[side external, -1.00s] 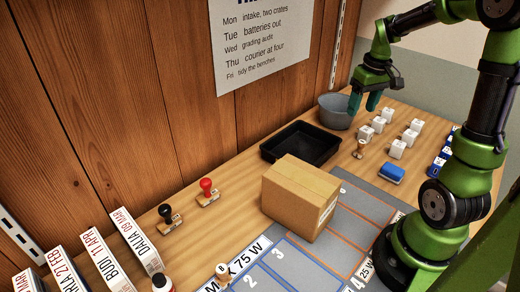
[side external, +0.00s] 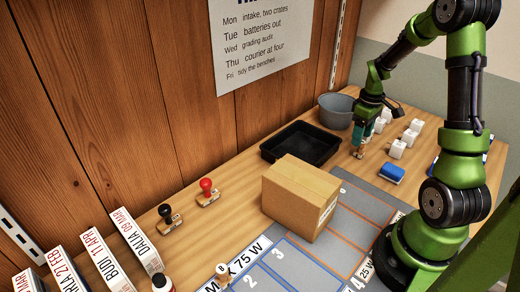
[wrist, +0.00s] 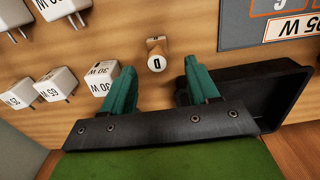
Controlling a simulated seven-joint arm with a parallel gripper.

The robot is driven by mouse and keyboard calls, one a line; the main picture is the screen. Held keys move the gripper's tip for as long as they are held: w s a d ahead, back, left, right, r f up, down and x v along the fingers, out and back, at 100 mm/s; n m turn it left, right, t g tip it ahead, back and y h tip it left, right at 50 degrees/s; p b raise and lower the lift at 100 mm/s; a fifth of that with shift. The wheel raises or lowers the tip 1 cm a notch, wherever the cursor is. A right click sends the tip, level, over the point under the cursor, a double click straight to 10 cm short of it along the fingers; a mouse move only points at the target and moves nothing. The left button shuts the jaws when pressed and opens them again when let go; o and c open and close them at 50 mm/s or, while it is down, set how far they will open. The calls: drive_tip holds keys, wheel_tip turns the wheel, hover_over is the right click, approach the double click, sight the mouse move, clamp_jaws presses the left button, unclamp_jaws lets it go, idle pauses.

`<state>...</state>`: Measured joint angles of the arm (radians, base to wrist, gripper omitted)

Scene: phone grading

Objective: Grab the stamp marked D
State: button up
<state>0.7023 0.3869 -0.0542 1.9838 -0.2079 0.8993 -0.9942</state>
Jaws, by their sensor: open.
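The stamp marked D (wrist: 157,62) is a small wooden stamp with a white label on its end, showing a black D. In the wrist view it sits just past my fingertips, between their lines and not held. My gripper (wrist: 161,78) has its two teal fingers wide apart, with nothing between them. In the side external view my gripper (side external: 360,138) is low over the bench, right at the stamp (side external: 358,154), whose upper part the fingers hide. I cannot tell whether they touch.
White chargers (side external: 397,149) stand close to the right of my gripper. Red (side external: 207,191), black (side external: 168,216) and wooden (side external: 222,270) stamps stand farther left.

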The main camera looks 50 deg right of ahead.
sight(360, 149)
drive_tip(key=f, duration=0.5)
drive_tip(key=shift+s+d+f, duration=0.1)
drive_tip(key=shift+s+f, duration=0.15)
drive_tip(key=shift+f, duration=0.15)
clamp_jaws()
